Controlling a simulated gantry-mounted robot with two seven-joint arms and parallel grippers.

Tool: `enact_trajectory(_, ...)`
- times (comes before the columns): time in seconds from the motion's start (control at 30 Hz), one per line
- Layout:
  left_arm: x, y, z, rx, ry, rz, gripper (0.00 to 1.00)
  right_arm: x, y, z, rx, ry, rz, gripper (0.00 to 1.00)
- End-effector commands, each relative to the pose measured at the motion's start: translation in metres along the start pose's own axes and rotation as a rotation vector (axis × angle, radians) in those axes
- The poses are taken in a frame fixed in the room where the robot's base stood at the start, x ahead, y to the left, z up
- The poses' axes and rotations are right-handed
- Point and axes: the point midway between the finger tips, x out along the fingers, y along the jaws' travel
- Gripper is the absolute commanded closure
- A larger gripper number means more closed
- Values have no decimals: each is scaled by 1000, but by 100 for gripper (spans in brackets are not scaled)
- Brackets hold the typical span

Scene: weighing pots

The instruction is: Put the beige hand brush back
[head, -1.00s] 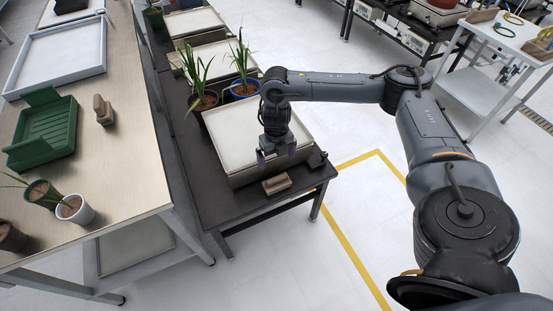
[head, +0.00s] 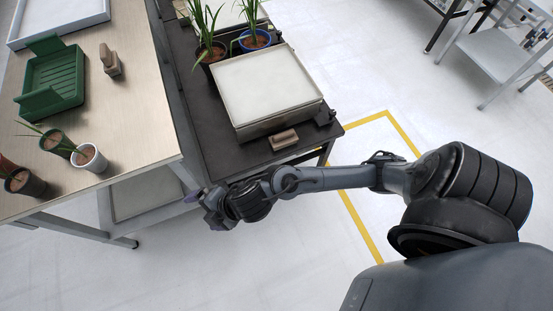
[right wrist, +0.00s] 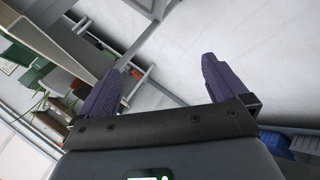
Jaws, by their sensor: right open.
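A beige block-like hand brush (head: 283,139) lies on the dark table (head: 215,150), close to the front side of the light-topped scale (head: 268,85). A similar taupe brush-like piece (head: 109,60) stands on the left workbench, right of a green tray. My right gripper (head: 200,209) is low and left of the dark table's front, near the workbench's edge, well away from both pieces. In the right wrist view its two purple fingers (right wrist: 160,75) are spread with nothing between them. My left gripper is not in view.
The metal-topped workbench (head: 135,110) holds the green ribbed tray (head: 55,82), a white-framed tray (head: 60,18) and several small pots. Two potted plants (head: 255,39) stand behind the scale. White floor with a yellow line (head: 360,225) is open at the right.

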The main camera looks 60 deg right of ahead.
Motion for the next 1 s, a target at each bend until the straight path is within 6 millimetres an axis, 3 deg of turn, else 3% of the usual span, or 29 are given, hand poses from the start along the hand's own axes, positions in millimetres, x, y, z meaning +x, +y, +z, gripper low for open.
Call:
enact_trajectory(0.03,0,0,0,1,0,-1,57,-10,-9,5,179,-40,-2,0)
enact_trajectory(0.2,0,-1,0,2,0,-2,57,-48,-40,54,706,-243,-26,0)
enact_trajectory(0.4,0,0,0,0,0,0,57,-88,-89,101,1113,-455,-74,0)
enact_trajectory(0.6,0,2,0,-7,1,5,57,-108,-113,118,1266,-549,-96,0)
enact_trajectory(1.0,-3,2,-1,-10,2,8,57,-111,-113,118,1275,-555,-98,0)
